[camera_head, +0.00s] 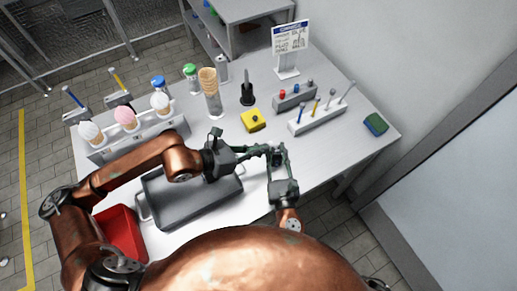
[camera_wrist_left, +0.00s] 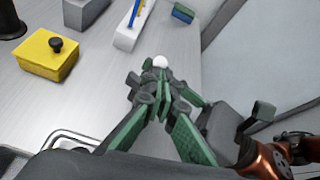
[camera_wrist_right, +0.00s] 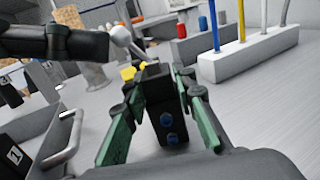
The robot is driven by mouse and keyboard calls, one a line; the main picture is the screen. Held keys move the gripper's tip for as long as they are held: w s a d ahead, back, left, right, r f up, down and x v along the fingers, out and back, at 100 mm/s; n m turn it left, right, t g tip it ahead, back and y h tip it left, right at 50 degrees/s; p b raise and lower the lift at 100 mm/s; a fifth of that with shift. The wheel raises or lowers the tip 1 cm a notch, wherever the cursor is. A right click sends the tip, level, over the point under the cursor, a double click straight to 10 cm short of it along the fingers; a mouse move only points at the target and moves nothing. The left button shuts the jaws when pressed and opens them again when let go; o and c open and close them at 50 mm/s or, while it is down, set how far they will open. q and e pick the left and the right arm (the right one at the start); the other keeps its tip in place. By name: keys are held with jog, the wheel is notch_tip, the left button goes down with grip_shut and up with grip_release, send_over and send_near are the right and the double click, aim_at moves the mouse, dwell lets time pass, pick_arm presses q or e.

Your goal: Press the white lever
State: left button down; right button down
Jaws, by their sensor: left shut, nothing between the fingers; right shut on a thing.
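The white lever shows in the right wrist view as a pale round knob (camera_wrist_right: 120,33) on a short tilted stem. The stem rises from a dark box (camera_wrist_right: 166,122) with two blue round parts on its face. My right gripper (camera_head: 279,158) is shut on this box and holds it near the table's front edge. My left gripper (camera_head: 262,150) is shut and empty, reaching in from the left. In the left wrist view the knob (camera_wrist_left: 160,62) is just beyond its closed fingertips (camera_wrist_left: 160,86). I cannot tell whether they touch it.
A yellow box with a black button (camera_head: 253,120) stands behind the grippers. A grey tray (camera_head: 190,205) lies to the left, beside a red bin (camera_head: 121,235). A white rack (camera_head: 319,119) and a green-blue block (camera_head: 375,124) are at the right. Cones and a sign (camera_head: 290,40) stand farther back.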

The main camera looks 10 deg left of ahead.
aim_at(272, 144)
pick_arm(q)
jog(key=shift+w+d+r+y, duration=0.1)
jog(key=shift+d+r+y, duration=0.25)
jog(key=shift+y, duration=0.25)
jog(key=y, duration=0.1)
jog(key=d+r+m+g+y, duration=0.1)
jog(key=y, duration=0.1)
jog(key=shift+w+d+r, duration=0.15)
jog(key=shift+w+d, duration=0.05)
dwell(0.3)
jog(key=shift+w+d+r+g+y, duration=0.2)
jog(key=shift+d+g+y, duration=0.4)
jog(key=shift+y, duration=0.5)
jog(key=shift+d+r+y, duration=0.2)
jog(key=shift+d+y, duration=0.1)
jog(key=shift+d, duration=0.1)
dwell(1.1)
jog(key=shift+r, duration=0.15)
dwell(0.3)
jog(key=shift+r, duration=0.65)
